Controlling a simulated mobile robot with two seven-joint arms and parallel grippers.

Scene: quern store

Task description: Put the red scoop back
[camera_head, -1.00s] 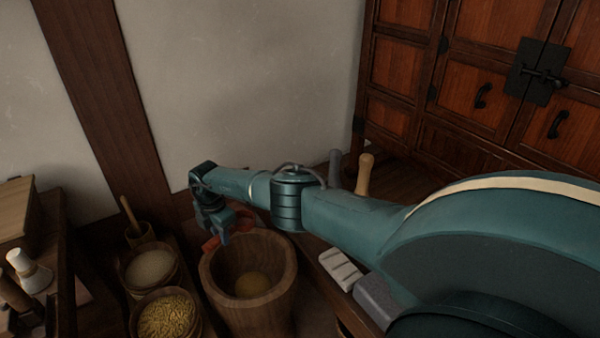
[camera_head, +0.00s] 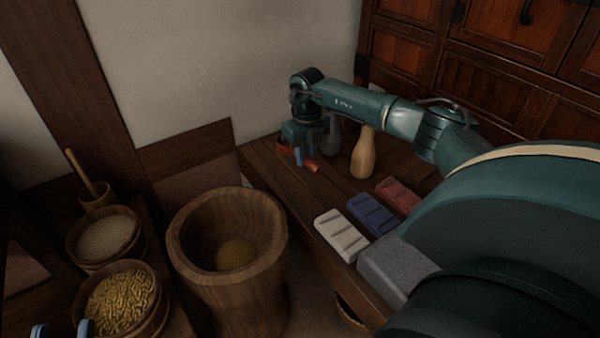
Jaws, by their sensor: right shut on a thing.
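The red scoop (camera_head: 312,166) is held in my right gripper (camera_head: 305,158), low over the far left part of the wooden bench. Its handle end shows below the fingers and its bowl to their left; the middle is hidden by the gripper. I cannot tell whether it touches the bench. A red slotted block (camera_head: 398,194) lies on the bench, with a blue slotted block (camera_head: 371,215) and a white slotted block (camera_head: 341,235) in a row nearer to me. Only the two blue fingertips of my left gripper (camera_head: 62,329) show at the bottom left edge, apart and empty.
A pale wooden pestle (camera_head: 363,155) and a grey one (camera_head: 331,137) stand beside my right gripper. A grey stone block (camera_head: 393,265) lies at the bench's near side. A wooden mortar (camera_head: 255,275) and tubs of grain (camera_head: 140,318) stand left of the bench (camera_head: 275,180).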

